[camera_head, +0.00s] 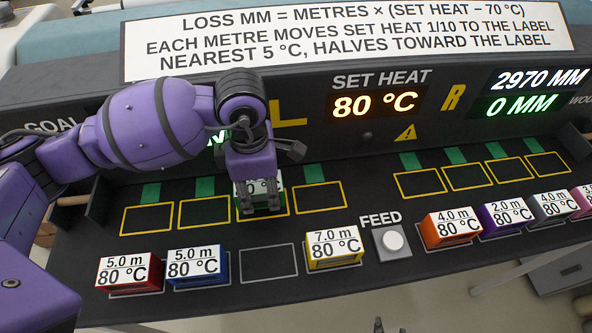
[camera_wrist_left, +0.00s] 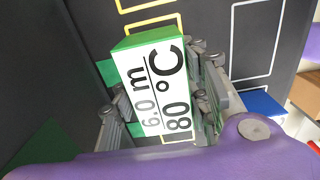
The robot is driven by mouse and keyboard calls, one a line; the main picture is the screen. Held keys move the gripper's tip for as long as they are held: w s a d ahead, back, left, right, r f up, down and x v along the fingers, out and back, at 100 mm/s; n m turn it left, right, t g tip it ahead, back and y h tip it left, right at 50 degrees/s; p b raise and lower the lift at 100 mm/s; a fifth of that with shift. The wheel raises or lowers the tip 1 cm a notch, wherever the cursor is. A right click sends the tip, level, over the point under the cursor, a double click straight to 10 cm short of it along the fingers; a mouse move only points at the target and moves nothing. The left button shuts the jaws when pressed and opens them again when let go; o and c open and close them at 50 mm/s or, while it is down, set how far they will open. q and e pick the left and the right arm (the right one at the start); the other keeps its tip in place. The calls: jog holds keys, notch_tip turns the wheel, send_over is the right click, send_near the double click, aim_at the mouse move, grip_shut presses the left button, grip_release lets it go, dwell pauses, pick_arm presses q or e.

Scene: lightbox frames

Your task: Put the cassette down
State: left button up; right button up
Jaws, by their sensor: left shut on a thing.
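My left gripper (camera_head: 262,203) is shut on the green cassette (camera_head: 246,188), above or at the third yellow-outlined slot (camera_head: 281,204) of the left group. In the left wrist view the cassette (camera_wrist_left: 150,82) has a white label reading 6.0 m and 80 °C, with the gripper's fingers (camera_wrist_left: 160,103) on both sides. I cannot tell whether its base touches the panel. The arm and gripper hide part of it and the slot. An empty white-outlined place (camera_head: 268,264) lies in the front row. My right gripper is not in view.
Red (camera_head: 130,272), blue (camera_head: 198,266) and yellow (camera_head: 334,249) cassettes stand in the front row. A FEED button (camera_head: 393,241) is beside the yellow one. An orange cassette (camera_head: 451,228) and others stand at the right. The neighbouring slot (camera_head: 320,197) is empty.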

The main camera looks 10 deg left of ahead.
aim_at(258, 184)
pick_arm(q)
jog(key=shift+f, duration=1.25)
jog(key=shift+s+f, duration=0.1)
jog(key=shift+f, duration=0.1)
jog(key=o, duration=1.4)
notch_tip(258, 184, up, 12)
jog(key=shift+r, duration=0.2)
